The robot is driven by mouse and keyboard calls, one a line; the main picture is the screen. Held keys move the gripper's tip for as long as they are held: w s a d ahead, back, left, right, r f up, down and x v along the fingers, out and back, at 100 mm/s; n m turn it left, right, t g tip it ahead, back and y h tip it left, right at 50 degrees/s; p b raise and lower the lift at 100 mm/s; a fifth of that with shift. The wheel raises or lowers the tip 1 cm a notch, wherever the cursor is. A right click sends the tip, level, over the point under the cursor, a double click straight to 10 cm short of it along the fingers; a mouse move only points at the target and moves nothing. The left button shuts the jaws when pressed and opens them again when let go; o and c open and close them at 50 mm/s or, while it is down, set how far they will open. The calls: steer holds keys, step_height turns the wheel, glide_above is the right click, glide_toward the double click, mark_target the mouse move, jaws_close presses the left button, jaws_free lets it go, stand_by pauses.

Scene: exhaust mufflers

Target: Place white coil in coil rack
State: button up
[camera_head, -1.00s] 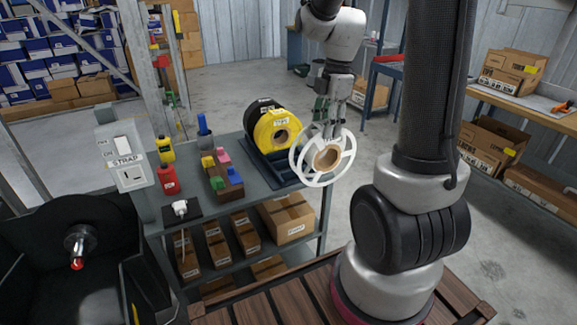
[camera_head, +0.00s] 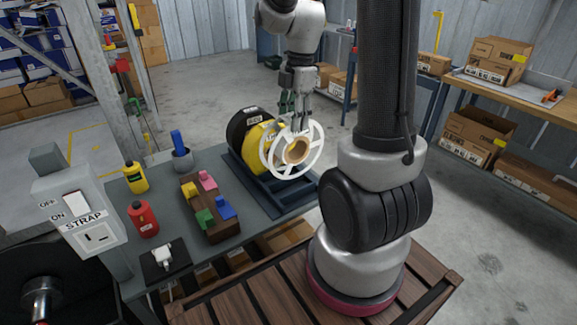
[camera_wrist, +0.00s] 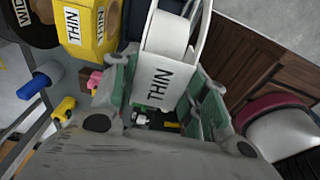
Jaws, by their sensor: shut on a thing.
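The white coil (camera_head: 278,162) is an open-spoked white spool with a tan core. My gripper (camera_head: 294,122) is shut on its upper rim and holds it upright. In the wrist view the white coil (camera_wrist: 163,70) is between the green-padded fingers of my gripper (camera_wrist: 165,105) and bears a THIN label. The coil rack (camera_head: 287,193) is a dark blue frame on the grey shelf top. A black coil (camera_head: 238,133) and a yellow coil (camera_head: 252,137) stand in it. The white coil is in front of the yellow coil, over the rack's near part; I cannot tell if it touches the rack.
On the grey shelf top (camera_head: 258,206), left of the rack, are a wooden block holder (camera_head: 215,222) with coloured pieces, a red bottle (camera_head: 144,219), a yellow bottle (camera_head: 135,178) and a blue-handled item (camera_head: 180,152). A STRAP switch box (camera_head: 80,212) stands at the left.

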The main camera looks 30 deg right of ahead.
glide_above(293, 156)
step_height(293, 156, down, 8)
steer(key=shift+s, duration=0.1)
steer(key=shift+f, duration=0.1)
steer(key=o, duration=1.1)
steer(key=r, duration=0.4)
steer(key=d+r, duration=0.1)
steer(key=r, duration=0.7)
steer(key=shift+d, duration=0.15)
steer(key=shift+s+a+r+m+t+h, duration=0.25)
steer(key=shift+s+a+r+m+t, duration=0.85)
steer(key=shift+s+m, duration=1.8)
steer(key=shift+s+a+r+m+t+h, duration=0.2)
steer(key=shift+s+a+r+m+t, duration=0.15)
steer(key=shift+s+r+m, duration=2)
steer(key=shift+s+a+r+m+t+h, duration=0.25)
steer(key=shift+s+a+r+m+t, duration=0.5)
steer(key=shift+s+m, duration=2.75)
